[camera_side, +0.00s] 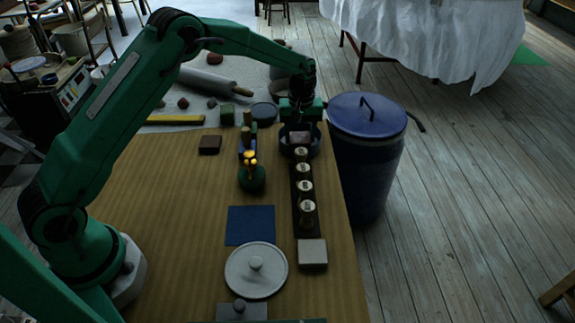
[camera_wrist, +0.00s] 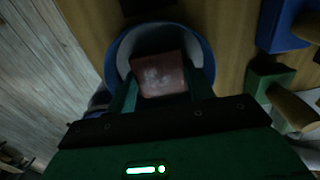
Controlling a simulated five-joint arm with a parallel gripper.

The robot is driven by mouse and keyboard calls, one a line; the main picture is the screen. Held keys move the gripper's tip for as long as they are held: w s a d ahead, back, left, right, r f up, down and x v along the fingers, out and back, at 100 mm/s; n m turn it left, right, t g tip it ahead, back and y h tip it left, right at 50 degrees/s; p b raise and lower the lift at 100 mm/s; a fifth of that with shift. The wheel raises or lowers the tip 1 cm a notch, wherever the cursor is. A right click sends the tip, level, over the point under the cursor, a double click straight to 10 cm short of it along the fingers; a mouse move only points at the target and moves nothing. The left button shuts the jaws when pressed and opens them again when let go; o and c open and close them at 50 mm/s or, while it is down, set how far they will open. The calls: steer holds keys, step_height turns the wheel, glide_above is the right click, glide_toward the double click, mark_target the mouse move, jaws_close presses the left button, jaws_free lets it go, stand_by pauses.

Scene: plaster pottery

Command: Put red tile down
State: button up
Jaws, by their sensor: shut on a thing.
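The red tile (camera_wrist: 158,75) is held between the two green fingers of my gripper (camera_wrist: 163,90) in the wrist view. In the side view the tile (camera_side: 299,138) hangs below my gripper (camera_side: 299,129) near the table's far right edge. A round blue bowl with a pale inside (camera_wrist: 119,60) is around and beneath the tile in the wrist view; it also shows in the side view (camera_side: 313,150). I cannot tell whether the tile touches the bowl.
A black strip (camera_side: 296,218) with several round-topped pieces runs nearer the camera. A blue square mat (camera_side: 250,226), a white lid (camera_side: 256,281) and a pale block (camera_side: 312,254) lie in front. A dark brown block (camera_side: 210,144) sits left. A blue bin (camera_side: 368,165) stands beyond the table's right edge.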

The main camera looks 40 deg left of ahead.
mark_target(299, 138)
steer(key=shift+f, duration=0.15)
steer(key=o, duration=1)
step_height(299, 138, up, 12)
steer(key=shift+r, duration=0.2)
steer(key=shift+r, duration=0.1)
stand_by(0.4)
